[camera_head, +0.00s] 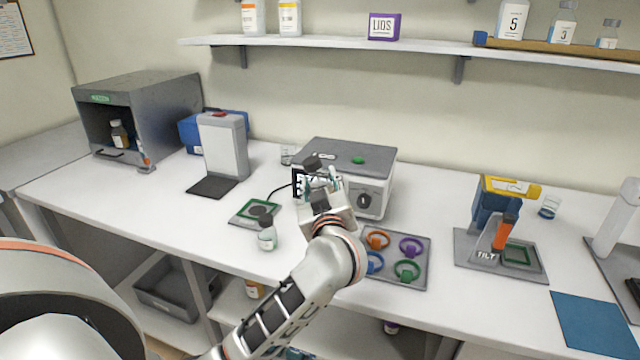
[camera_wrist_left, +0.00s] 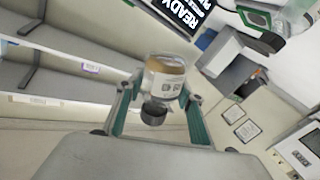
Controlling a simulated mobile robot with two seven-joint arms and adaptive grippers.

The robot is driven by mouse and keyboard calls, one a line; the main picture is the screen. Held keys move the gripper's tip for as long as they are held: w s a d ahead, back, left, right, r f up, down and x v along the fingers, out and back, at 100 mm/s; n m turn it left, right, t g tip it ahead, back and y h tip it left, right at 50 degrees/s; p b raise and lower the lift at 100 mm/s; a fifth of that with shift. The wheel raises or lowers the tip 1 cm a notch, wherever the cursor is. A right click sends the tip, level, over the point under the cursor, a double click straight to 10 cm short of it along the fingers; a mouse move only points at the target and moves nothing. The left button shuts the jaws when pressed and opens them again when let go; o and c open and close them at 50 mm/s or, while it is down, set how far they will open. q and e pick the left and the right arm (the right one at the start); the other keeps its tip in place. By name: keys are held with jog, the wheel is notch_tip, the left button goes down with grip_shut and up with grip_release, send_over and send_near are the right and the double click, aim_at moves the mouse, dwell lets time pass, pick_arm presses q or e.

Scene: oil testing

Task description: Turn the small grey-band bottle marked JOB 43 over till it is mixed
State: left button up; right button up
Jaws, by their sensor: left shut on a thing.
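My left gripper (camera_head: 314,178) is shut on a small bottle (camera_wrist_left: 165,78) above the middle of the bench, in front of the grey box machine. In the left wrist view the bottle sits between the two fingers of the gripper (camera_wrist_left: 155,100). It has a dark cap, a white label with dark print and tan contents. The print is too small to read surely. In the head view its dark cap (camera_head: 311,163) shows above the gripper, and the gripper hides most of its body. I cannot tell its exact tilt. My right gripper is out of view.
Another small dark-capped bottle (camera_head: 267,236) stands near the front edge by a green-marked pad (camera_head: 254,211). A grey tray (camera_head: 420,275) with coloured rings lies right of my arm. The grey box machine (camera_head: 347,154) stands close behind.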

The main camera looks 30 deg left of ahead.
pick_arm(q)
jog(key=shift+n, duration=1.4)
jog(key=n+b, duration=0.1)
jog(key=n, duration=0.1)
jog(key=shift+n, duration=0.3)
jog(key=n+b, duration=0.1)
jog(key=n, duration=0.2)
jog(key=shift+n+b, duration=0.3)
jog(key=shift+b, duration=0.05)
jog(key=shift+n, duration=0.3)
